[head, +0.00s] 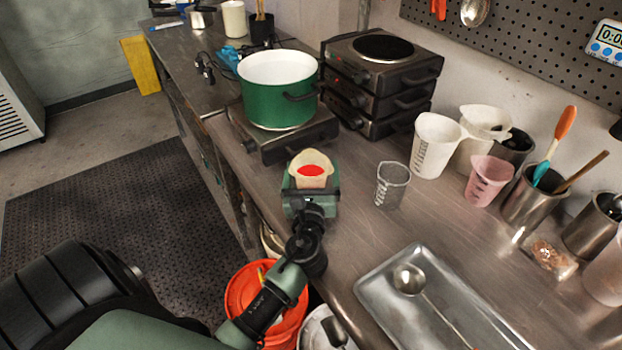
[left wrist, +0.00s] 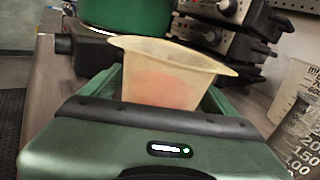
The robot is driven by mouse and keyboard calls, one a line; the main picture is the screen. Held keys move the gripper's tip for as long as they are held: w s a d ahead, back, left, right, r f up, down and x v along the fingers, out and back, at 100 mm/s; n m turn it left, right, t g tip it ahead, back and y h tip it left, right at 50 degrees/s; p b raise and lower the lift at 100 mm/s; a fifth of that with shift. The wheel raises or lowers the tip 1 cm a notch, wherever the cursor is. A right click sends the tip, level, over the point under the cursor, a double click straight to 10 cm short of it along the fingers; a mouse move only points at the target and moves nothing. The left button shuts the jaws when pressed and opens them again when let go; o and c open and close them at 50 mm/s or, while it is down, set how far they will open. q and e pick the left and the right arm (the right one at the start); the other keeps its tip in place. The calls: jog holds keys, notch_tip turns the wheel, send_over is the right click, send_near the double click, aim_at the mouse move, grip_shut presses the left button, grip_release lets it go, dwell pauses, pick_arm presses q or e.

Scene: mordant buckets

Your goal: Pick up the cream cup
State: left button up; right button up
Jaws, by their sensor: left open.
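The cream cup (head: 310,161) stands on the steel counter in front of the hot plate with the green pot, with something red inside it. My left gripper (head: 311,180) is open at the near side of the cup. In the left wrist view, the cream cup (left wrist: 165,72) shows between the green fingers of my left gripper (left wrist: 165,95), one on each side. Its lower part is hidden behind the gripper body. I cannot tell whether either finger touches it. My right gripper is not in view.
A green pot (head: 277,95) sits on a hot plate (head: 258,140) just behind the cup. A clear measuring beaker (head: 391,186) stands to the right. White jugs and a pink jug (head: 488,181) stand farther right. A steel tray (head: 380,292) lies nearer, and an orange bucket (head: 236,296) is below the counter edge.

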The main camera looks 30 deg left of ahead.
pick_arm(q)
jog(key=c, duration=1.7)
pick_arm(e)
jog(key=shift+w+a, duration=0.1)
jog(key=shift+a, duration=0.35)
pick_arm(q)
jog(key=shift+r, duration=0.15)
jog(key=shift+c, duration=0.2)
